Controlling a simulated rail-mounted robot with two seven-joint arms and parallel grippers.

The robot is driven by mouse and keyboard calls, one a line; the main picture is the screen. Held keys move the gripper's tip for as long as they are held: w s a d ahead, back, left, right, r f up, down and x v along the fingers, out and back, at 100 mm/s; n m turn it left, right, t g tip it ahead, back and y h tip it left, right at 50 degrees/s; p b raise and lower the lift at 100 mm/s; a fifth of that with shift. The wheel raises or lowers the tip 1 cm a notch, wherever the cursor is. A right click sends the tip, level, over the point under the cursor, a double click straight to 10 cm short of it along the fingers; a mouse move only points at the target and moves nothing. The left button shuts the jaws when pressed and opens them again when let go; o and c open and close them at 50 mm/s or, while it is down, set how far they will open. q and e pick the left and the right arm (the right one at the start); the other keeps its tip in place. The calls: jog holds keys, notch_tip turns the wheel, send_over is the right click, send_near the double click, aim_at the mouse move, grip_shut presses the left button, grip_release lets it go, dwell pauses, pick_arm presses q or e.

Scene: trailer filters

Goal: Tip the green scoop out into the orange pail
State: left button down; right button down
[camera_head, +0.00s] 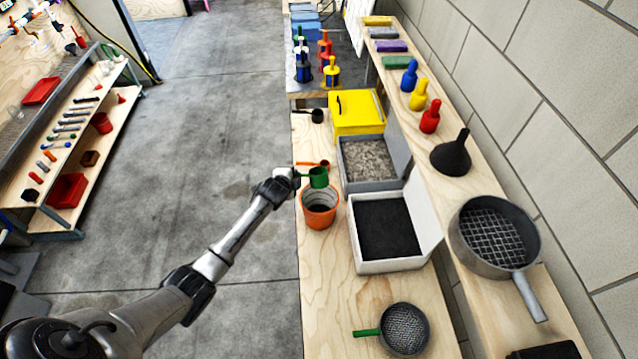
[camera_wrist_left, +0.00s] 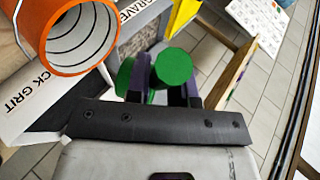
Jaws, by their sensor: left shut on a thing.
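My left gripper (camera_head: 299,178) is shut on the green scoop (camera_head: 318,178) and holds it over the far part of the orange pail (camera_head: 319,220). The pail stands on the wooden bench at its left edge. In the head view the scoop's cup looks about upright, and its contents cannot be made out. In the left wrist view the green scoop (camera_wrist_left: 173,66) is between the dark fingers (camera_wrist_left: 170,92), partly hidden by them. The orange pail (camera_wrist_left: 47,28) there shows a grey ringed inner wall; its bottom is not clear. My right gripper is not in view.
Right of the pail are a white box of black grit (camera_head: 355,240) and a grey box of gravel (camera_head: 348,177). An orange scoop (camera_head: 322,163) lies just behind the green one. A round sieve (camera_head: 404,328) lies nearer on the bench (camera_head: 325,290). Bare wood surrounds the pail's near side.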

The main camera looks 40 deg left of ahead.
pick_arm(q)
jog(key=shift+f+m+t+y+b, duration=0.15)
jog(key=shift+m+t+y+b, duration=0.15)
jog(key=shift+t+y+b, duration=0.4)
jog(key=m+t+y+b, duration=0.1)
jog(key=b, duration=0.3)
jog(key=shift+r, duration=0.35)
jog(key=shift+r+y, duration=0.25)
jog(key=shift+y, duration=0.05)
jog(key=shift+r, duration=0.1)
